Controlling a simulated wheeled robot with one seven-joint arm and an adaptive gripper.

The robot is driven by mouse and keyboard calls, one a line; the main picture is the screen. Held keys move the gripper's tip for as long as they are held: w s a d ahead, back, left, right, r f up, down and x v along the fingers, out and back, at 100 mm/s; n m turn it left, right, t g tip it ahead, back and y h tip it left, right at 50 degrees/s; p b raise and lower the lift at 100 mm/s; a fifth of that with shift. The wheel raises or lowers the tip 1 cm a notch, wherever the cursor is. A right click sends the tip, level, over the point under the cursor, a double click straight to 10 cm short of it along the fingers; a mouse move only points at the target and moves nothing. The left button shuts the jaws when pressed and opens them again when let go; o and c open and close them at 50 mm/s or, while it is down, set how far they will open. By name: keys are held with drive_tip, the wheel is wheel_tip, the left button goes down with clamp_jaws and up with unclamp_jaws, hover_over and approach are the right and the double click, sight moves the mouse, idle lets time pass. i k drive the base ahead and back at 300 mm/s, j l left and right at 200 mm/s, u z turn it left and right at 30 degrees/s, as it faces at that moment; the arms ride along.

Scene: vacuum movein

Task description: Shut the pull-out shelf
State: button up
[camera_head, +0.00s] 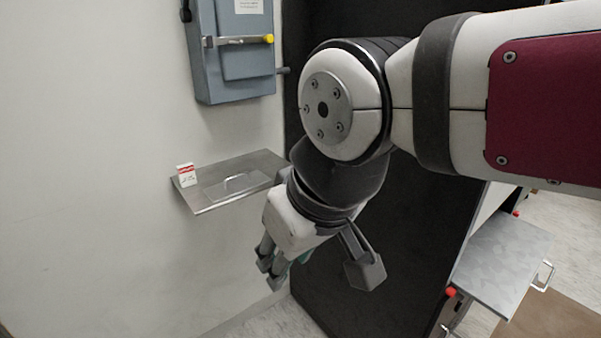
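A flat metal shelf (505,262) juts out at the lower right, with a pale U-shaped handle (543,276) on its right edge. Another thin metal shelf (236,177) sticks out from the left wall and has a wire handle on its top. I cannot tell for certain which one is the pull-out shelf. My gripper (318,270) hangs in the middle of the view, pointing down, with its grey fingers spread and nothing seen between them. In the picture it lies between the two shelves, with no visible contact with either. My arm crosses the upper right and hides what is behind it.
A small red-and-white box (186,174) stands on the left shelf. A grey-blue switch box (234,55) with a yellow-tipped lever is on the wall above. A large black panel (400,260) stands behind my gripper. Red knobs (450,292) sit beside the right shelf. Some pale floor shows at bottom.

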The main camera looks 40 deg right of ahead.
sight(498, 265)
drive_tip(key=k+l+z, duration=0.1)
drive_tip(key=z, duration=0.25)
drive_tip(key=k+l+z, duration=0.15)
drive_tip(key=z, duration=0.2)
drive_tip(key=k+l+z, duration=0.2)
drive_tip(key=z, duration=1.1)
drive_tip(key=i+l+u, duration=0.35)
drive_tip(key=l, duration=0.3)
drive_tip(key=i+l+u, duration=0.15)
drive_tip(key=l, duration=0.2)
drive_tip(key=i+l+u, duration=0.1)
drive_tip(key=u, duration=0.15)
drive_tip(key=i, duration=0.05)
